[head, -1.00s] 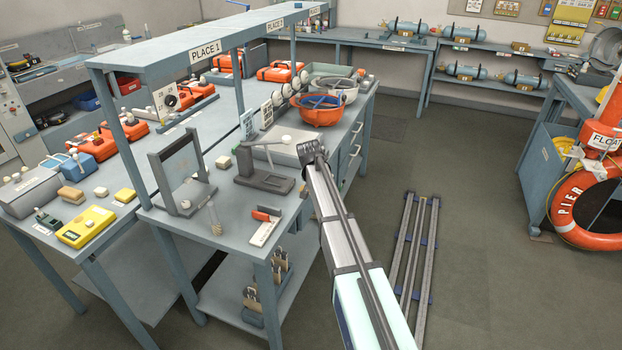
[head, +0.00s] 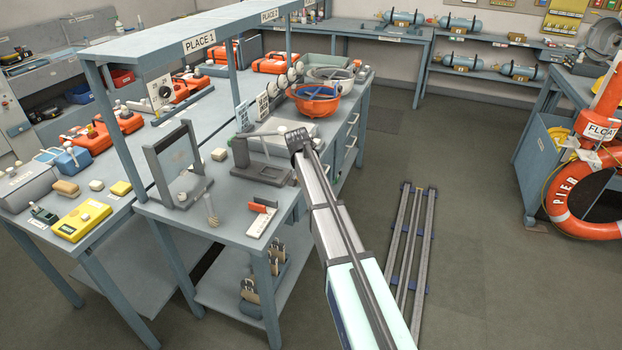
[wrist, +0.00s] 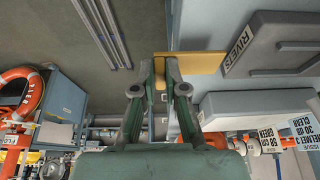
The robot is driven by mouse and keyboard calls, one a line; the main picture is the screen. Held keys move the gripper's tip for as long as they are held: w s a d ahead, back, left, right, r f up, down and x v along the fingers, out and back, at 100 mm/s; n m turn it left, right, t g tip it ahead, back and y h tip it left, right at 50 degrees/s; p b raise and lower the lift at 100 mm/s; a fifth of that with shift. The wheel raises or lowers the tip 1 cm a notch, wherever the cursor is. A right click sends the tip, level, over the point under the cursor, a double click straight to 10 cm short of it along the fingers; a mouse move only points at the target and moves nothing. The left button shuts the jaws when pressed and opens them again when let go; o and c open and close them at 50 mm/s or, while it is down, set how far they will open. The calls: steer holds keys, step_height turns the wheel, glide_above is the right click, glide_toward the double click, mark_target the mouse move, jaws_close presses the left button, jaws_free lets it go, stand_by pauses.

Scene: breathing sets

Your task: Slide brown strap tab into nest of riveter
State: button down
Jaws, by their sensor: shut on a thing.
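My gripper (wrist: 160,72) is shut on a flat tan-brown strap tab (wrist: 200,63), which sticks out to the right of the fingers in the wrist view. In the head view my gripper (head: 298,138) is at the right of the bench, just right of and above the riveter (head: 262,172), which has a dark grey base and a pale lever. The tab and the fingertips cannot be made out in the head view. The nest is not clear in either view. In the wrist view the tab's right end is close to a grey body with a RIVETS label (wrist: 239,48).
The bench (head: 190,222) also holds an upright grey frame (head: 150,168), a brush (head: 212,212) and a red-and-white tool (head: 260,220). An orange bowl (head: 312,106) stands behind.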

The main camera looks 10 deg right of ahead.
mark_target(280, 175)
steer(key=shift+w+a, duration=0.55)
steer(key=shift+a, duration=0.3)
steer(key=shift+w+a, duration=0.55)
steer(key=shift+a, duration=0.25)
steer(key=shift+w+a+b, duration=0.15)
steer(key=shift+w+a, duration=0.65)
steer(key=shift+a, duration=0.35)
steer(key=shift+w+a+b, duration=0.2)
steer(key=shift+w+a, duration=0.55)
steer(key=shift+a, duration=0.45)
steer(key=shift+w+a+b, duration=0.15)
steer(key=shift+w+a, duration=0.65)
steer(key=shift+a, duration=0.35)
stand_by(1.3)
steer(key=shift+s+d, duration=0.15)
steer(key=shift+d, duration=0.05)
steer(key=shift+s+d, duration=0.7)
steer(key=shift+d, duration=0.35)
steer(key=shift+s+d, duration=0.65)
steer(key=shift+d, duration=0.35)
steer(key=shift+s+d, duration=0.7)
steer(key=shift+d, duration=0.35)
